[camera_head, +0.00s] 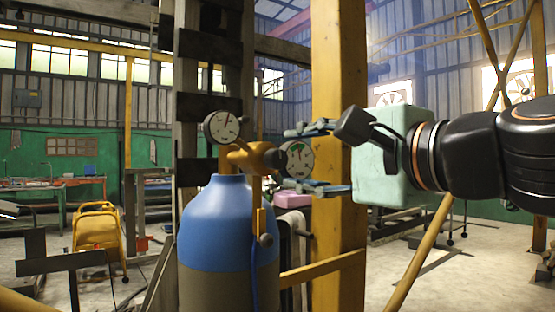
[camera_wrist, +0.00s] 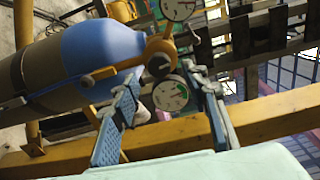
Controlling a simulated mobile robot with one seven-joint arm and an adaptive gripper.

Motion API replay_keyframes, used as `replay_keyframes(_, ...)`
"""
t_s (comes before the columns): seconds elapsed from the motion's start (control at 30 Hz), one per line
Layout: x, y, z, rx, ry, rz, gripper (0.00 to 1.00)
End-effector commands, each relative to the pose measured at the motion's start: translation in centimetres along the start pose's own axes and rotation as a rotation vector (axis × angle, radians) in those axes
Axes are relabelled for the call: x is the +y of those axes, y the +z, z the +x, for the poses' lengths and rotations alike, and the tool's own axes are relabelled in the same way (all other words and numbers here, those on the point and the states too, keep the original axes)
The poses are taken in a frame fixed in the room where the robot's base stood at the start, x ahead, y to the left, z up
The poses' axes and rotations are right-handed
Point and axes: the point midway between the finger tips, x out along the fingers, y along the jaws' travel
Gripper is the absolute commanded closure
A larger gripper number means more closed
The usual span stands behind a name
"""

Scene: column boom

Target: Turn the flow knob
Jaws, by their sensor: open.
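A blue-topped gas cylinder (camera_head: 225,220) stands upright with a brass-coloured regulator (camera_head: 250,155) on top. A dark round knob (camera_head: 274,158) sits at the regulator's right end; it also shows in the wrist view (camera_wrist: 158,66). A smaller dark knob (camera_head: 265,240) is on a yellow stem lower down. No label shows which is the flow knob. My gripper (camera_head: 288,157) is open, its fingers above and below the right-hand gauge (camera_head: 297,160). In the wrist view, the fingers (camera_wrist: 162,72) flank this gauge (camera_wrist: 171,95), with the regulator knob near the fingertips. Contact cannot be told.
A second gauge (camera_head: 222,127) stands at the upper left of the regulator. A thick yellow post (camera_head: 338,80) rises close behind my gripper, and a yellow bar (camera_head: 322,268) crosses below. A dark rack column (camera_head: 208,80) stands behind the cylinder. Open floor lies right.

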Motion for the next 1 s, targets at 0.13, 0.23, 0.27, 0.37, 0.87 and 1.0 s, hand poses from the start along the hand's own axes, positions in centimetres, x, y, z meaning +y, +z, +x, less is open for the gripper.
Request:
replay_keyframes(0.13, -0.1, 0.0, -3.5, 0.001, -0.004, 0.000, 0.58)
replay_keyframes(0.23, -0.1, 0.0, -5.3, 0.001, -0.003, -0.001, 0.58)
replay_keyframes(0.27, -0.1, 0.0, -5.8, 0.002, -0.003, 0.000, 0.58)
replay_keyframes(0.37, 0.0, 0.0, -7.1, 0.001, -0.001, 0.000, 0.58)
replay_keyframes(0.87, 0.1, 0.0, -8.1, -0.001, 0.001, 0.001, 0.58)
replay_keyframes(1.0, 0.3, 0.0, -8.0, 0.000, 0.007, -0.003, 0.58)
